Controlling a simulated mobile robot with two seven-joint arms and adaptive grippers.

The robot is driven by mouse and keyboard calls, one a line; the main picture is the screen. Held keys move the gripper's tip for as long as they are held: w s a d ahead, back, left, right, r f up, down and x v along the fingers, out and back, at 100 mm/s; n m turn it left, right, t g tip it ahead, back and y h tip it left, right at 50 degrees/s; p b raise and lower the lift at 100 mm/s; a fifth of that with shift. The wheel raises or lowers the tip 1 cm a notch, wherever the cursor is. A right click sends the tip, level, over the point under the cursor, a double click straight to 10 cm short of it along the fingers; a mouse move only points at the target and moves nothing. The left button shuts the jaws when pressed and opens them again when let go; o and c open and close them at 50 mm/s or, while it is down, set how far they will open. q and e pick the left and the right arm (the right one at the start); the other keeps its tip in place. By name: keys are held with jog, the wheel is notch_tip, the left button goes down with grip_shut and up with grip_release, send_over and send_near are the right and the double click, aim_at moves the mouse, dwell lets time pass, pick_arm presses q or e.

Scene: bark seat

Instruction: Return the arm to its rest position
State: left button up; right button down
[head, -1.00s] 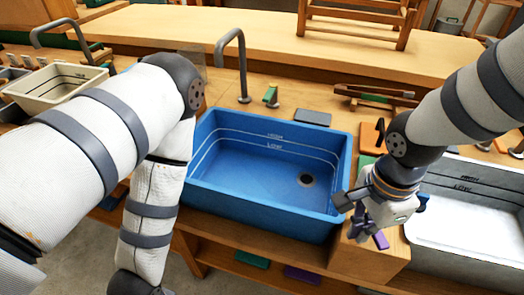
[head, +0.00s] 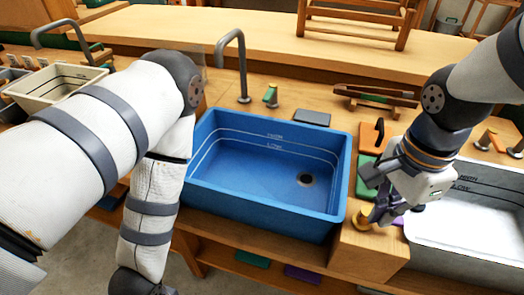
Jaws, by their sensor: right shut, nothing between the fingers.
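My right arm comes in from the right edge, grey-white with dark bands. Its gripper (head: 376,211) is shut and empty, pointing down over the wooden block between the blue sink and the white sink. A bit of purple (head: 399,220) shows at the gripper's right, partly hidden. My left arm crosses the left side and bends down; its gripper is out of view.
The blue sink (head: 225,205) stands in the middle, empty. The white sink (head: 460,262) is at right. A tall grey tap (head: 243,75) rises behind the blue sink. An orange board (head: 369,137) and a green block (head: 365,188) lie near my right arm.

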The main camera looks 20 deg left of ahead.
dwell(0.3)
jog(key=s+d+f+n+g+y, duration=0.1)
jog(key=s+d+f+n, duration=0.1)
jog(key=s+f, duration=0.35)
jog(key=s+d+f+n, duration=0.1)
jog(key=s+f+n, duration=0.1)
jog(key=f, duration=0.6)
jog(key=s+d+f+n, duration=0.3)
jog(key=s+d+f, duration=0.1)
jog(key=s, duration=0.5)
jog(key=s+d+f+n+h, duration=0.1)
jog(key=s+d+f+n, duration=0.3)
jog(key=s, duration=0.5)
jog(key=shift+s+d+f, duration=0.25)
jog(key=shift+d+f, duration=0.35)
jog(key=shift+d, duration=0.55)
